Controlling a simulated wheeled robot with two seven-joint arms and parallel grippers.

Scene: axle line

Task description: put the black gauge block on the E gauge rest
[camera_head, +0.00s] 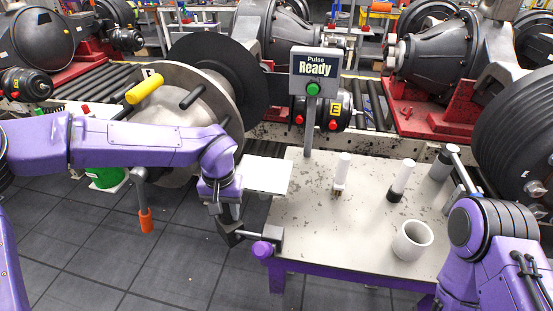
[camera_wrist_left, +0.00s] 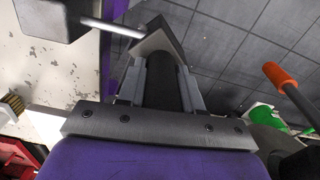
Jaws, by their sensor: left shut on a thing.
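A yellow E label (camera_head: 335,109) is on a black housing behind the table; I cannot make out a gauge rest there.
The table (camera_head: 310,225) also carries a white handle with a brass end (camera_head: 340,174), a grey cylinder (camera_head: 440,165) and a white cup (camera_head: 412,241). A "Pulse Ready" sign (camera_head: 315,68) stands at its back. The table's front middle is bare.

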